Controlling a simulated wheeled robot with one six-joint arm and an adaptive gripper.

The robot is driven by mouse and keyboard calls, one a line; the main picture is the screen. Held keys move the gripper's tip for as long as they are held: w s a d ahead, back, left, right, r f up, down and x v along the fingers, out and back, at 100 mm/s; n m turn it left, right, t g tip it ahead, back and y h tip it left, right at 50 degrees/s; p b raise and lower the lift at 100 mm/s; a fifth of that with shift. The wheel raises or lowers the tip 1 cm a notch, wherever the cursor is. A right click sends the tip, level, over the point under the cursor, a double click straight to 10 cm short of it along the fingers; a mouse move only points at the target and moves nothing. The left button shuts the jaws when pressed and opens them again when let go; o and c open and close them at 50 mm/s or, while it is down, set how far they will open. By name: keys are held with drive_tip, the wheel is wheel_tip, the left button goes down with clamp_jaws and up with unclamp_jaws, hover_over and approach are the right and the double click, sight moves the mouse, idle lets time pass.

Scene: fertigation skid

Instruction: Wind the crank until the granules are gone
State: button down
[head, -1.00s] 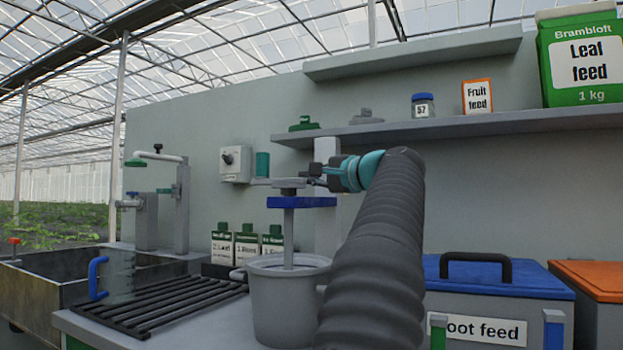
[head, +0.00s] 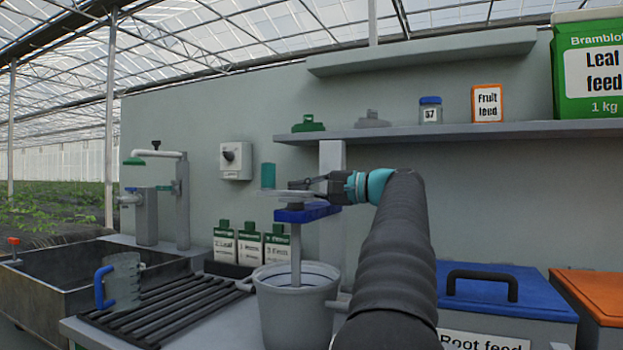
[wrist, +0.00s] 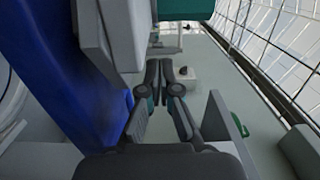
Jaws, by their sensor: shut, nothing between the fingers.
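The grey bucket (head: 297,310) stands on the bench with a grey upright shaft (head: 296,255) rising from it through a blue crossbar (head: 310,213). On top is the flat grey crank arm (head: 272,196) with an upright teal handle (head: 267,176) at its left end. My gripper (head: 304,183) is just above the crank arm, right of the handle. In the wrist view my gripper (wrist: 168,70) shows its fingers together and empty, with the teal handle (wrist: 184,8) beyond them and the blue crossbar (wrist: 60,75) at left. The bucket's contents are hidden, so no granules show.
A slatted rack (head: 170,312) with a clear jug (head: 122,283) and a sink (head: 70,270) lie left. Small bottles (head: 249,244) stand behind the bucket. A blue-lidded bin (head: 510,290) is right. A shelf (head: 450,131) runs above my arm.

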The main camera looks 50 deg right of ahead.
drive_tip(key=shift+w+a+p, duration=0.3)
drive_tip(key=shift+w+a, duration=0.3)
drive_tip(key=shift+w+a, duration=0.1)
drive_tip(key=shift+a, duration=0.05)
idle(0.5)
drive_tip(key=v, duration=1.2)
idle(0.7)
